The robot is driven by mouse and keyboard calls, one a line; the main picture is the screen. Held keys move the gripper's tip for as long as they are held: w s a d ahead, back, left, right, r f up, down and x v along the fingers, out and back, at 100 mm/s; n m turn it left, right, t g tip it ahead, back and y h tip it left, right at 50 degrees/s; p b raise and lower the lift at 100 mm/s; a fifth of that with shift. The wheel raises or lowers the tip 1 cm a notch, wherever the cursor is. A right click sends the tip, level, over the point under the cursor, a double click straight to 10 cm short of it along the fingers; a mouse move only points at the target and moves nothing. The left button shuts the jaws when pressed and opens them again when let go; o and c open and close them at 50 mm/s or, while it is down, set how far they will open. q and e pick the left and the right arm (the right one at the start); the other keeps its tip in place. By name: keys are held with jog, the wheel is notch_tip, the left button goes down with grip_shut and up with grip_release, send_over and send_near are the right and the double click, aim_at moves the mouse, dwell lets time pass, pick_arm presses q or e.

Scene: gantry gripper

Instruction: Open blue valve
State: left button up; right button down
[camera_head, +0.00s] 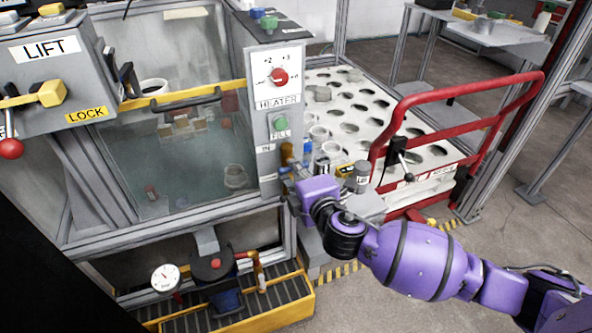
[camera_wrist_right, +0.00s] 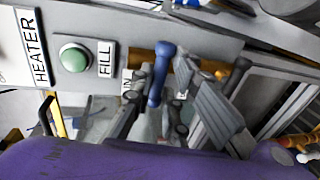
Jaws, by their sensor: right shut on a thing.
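The blue valve handle (camera_wrist_right: 161,70) shows in the right wrist view as a short blue lever below the panel, beside a yellow-orange part (camera_wrist_right: 145,54). My right gripper (camera_wrist_right: 166,86) has its fingers on either side of this lever and is shut on it. In the head view my right gripper (camera_head: 289,178) is at the lower right edge of the grey control panel (camera_head: 266,160), below the green FILL button (camera_head: 280,123). There the gripper and wrist hide most of the valve. My left gripper is not in view.
A glass-fronted tank (camera_head: 175,150) stands left of the panel. A red guard rail (camera_head: 455,85) and a white perforated table (camera_head: 345,100) are to the right. Open floor lies at lower right.

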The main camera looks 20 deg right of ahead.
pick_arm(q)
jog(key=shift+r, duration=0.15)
pick_arm(e)
jog(key=shift+r, duration=0.2)
